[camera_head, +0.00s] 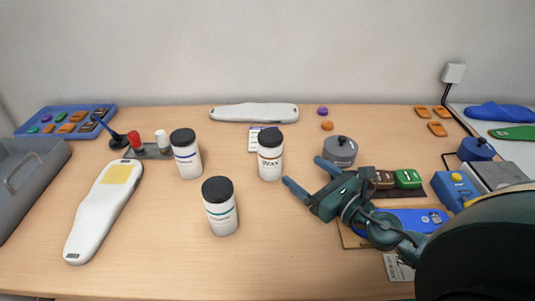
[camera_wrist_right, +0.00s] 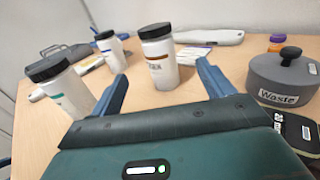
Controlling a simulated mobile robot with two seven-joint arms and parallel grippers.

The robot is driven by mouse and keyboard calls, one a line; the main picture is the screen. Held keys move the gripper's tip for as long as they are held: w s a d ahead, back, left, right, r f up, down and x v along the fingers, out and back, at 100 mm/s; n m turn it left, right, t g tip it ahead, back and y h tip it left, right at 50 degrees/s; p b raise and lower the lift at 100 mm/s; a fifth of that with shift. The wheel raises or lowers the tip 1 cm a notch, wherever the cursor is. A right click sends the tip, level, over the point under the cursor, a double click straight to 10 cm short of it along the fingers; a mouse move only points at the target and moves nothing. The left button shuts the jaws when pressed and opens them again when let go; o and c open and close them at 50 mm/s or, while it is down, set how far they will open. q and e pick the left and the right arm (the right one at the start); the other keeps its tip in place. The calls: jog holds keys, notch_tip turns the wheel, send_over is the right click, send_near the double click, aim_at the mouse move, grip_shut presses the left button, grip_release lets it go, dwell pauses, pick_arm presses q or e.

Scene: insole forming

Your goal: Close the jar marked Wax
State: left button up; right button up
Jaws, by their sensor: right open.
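The jar marked Wax (camera_head: 270,161) is white with a brown band and stands upright near the middle of the table. Its black lid (camera_head: 270,137) sits on top; I cannot tell whether it is tightened. The jar also shows in the right wrist view (camera_wrist_right: 162,72), beyond and between the fingers. My right gripper (camera_head: 305,172) is open and empty, to the right of the jar and apart from it; its fingers also show in the right wrist view (camera_wrist_right: 165,82). My left gripper is not in view.
Similar black-lidded jars, one blue-banded (camera_head: 188,161) and one green-banded (camera_head: 221,213), stand to the left. A grey Waste pot (camera_head: 340,154) stands right of the Wax jar, close to my right gripper. A white card (camera_head: 253,145) lies behind the Wax jar. The front middle table is clear.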

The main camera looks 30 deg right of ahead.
aim_at(278, 154)
jog(key=shift+w, duration=0.2)
jog(key=p+x, duration=0.3)
jog(key=x, duration=0.4)
jog(key=shift+r, duration=0.1)
jog(key=shift+w, duration=0.25)
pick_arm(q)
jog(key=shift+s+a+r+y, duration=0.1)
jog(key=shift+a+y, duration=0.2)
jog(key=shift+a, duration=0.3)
pick_arm(e)
jog(key=shift+w+a, duration=0.1)
jog(key=shift+w, duration=0.05)
jog(key=x, duration=0.2)
jog(key=p+x, duration=0.1)
jog(key=x, duration=0.1)
jog(key=shift+w+a+f, duration=0.2)
jog(key=shift+w+a, duration=0.05)
jog(key=shift+a, duration=0.05)
jog(key=shift+w+f, duration=0.1)
jog(key=shift+w, duration=0.2)
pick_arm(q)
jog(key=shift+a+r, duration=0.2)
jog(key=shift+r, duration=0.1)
